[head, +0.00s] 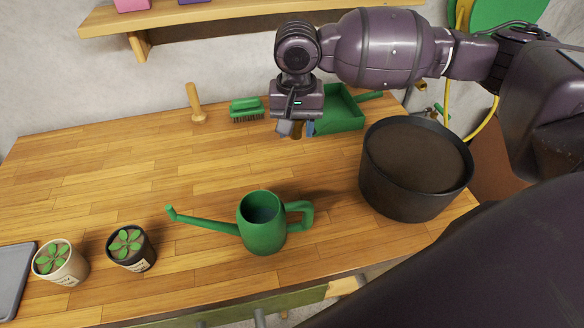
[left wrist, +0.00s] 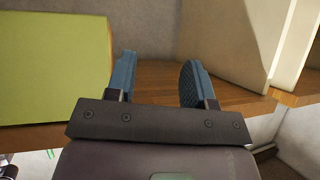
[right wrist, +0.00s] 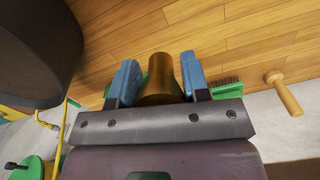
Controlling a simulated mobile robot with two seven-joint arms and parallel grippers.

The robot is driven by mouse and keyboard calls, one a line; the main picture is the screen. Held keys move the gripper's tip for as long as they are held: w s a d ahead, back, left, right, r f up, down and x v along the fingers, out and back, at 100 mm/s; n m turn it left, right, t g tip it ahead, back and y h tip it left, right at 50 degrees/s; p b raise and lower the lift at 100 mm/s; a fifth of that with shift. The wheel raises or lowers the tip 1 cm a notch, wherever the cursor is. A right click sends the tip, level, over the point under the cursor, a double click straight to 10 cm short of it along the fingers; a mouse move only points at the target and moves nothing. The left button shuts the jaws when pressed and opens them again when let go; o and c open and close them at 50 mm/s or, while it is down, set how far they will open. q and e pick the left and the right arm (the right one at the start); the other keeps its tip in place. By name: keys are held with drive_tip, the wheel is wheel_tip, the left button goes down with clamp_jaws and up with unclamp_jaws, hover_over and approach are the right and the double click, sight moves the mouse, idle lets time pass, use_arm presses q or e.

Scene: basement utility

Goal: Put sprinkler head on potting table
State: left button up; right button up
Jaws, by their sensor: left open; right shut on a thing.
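My right gripper (head: 291,130) is over the back part of the wooden potting table (head: 95,185), pointing down. It is shut on a brown, brass-like sprinkler head (right wrist: 160,78), which shows between the blue fingers in the right wrist view. In the head view only a small part of the sprinkler head (head: 297,131) shows under the gripper. I cannot tell whether it touches the tabletop. My left gripper (left wrist: 160,80) is open and empty in the left wrist view, in front of a wooden shelf board; it is out of the head view.
A green watering can (head: 262,225) stands at the front middle, a large dark pot of soil (head: 400,190) at the right. A green tray (head: 340,112), green brush (head: 246,108) and wooden dibber (head: 195,104) are at the back. Two potted plants (head: 132,248) stand front left. The table's left middle is clear.

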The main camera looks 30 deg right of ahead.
hover_over(295, 177)
wheel_tip(295, 177, down, 7)
drive_tip(key=shift+f+b, duration=0.1)
drive_tip(key=shift+b, duration=0.35)
wheel_tip(295, 177, down, 6)
drive_tip(key=shift+r+b, duration=0.25)
drive_tip(key=shift+b, duration=0.25)
use_arm(q)
drive_tip(key=f, duration=0.3)
drive_tip(key=shift+s, duration=0.3)
drive_tip(key=shift+r, duration=0.15)
use_arm(e)
drive_tip(key=o, duration=0.9)
use_arm(q)
drive_tip(key=shift+w, duration=0.1)
drive_tip(key=shift+w, duration=0.1)
